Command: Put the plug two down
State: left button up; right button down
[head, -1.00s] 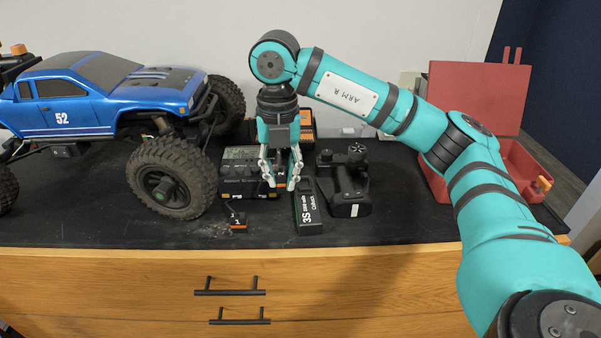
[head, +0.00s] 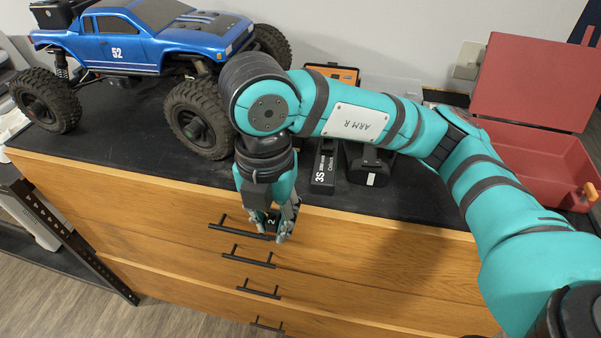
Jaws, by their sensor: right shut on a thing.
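My right gripper (head: 283,236) is shut on plug two (head: 271,222), a small black piece with a white "2" on it. The gripper points down and holds the plug in front of the cabinet's drawer fronts, past the front edge of the black top. The fingers cover part of the plug. My left gripper is out of view.
The blue truck (head: 154,38) stands on the black top (head: 110,122) at the left. A black 3S battery (head: 324,170) and a black device (head: 368,168) stand right of my wrist. An open red case (head: 535,150) is at the right. Black drawer handles (head: 248,257) stick out below.

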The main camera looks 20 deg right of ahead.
jog(key=w+d+p, duration=0.1)
jog(key=w, duration=0.3)
jog(key=w+d+p, duration=0.2)
jog(key=w, duration=0.2)
jog(key=w+d+f+p, duration=0.1)
jog(key=w+d, duration=0.1)
jog(key=w, duration=0.2)
jog(key=shift+w+f, duration=0.1)
jog(key=shift+w, duration=0.3)
jog(key=shift+w+d+f+p, duration=0.2)
jog(key=shift+w+p, duration=0.15)
jog(key=shift+w, duration=0.15)
jog(key=shift+w+d+f+p, duration=0.1)
jog(key=shift+w+d+p, duration=0.1)
jog(key=shift+w+p, duration=0.2)
notch_tip(320, 180, down, 2)
jog(key=shift+f+p, duration=0.25)
jog(key=shift+p, duration=0.5)
jog(key=shift+f, duration=0.35)
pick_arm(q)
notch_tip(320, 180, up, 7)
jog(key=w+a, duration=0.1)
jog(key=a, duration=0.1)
pick_arm(e)
jog(key=shift+f, duration=0.1)
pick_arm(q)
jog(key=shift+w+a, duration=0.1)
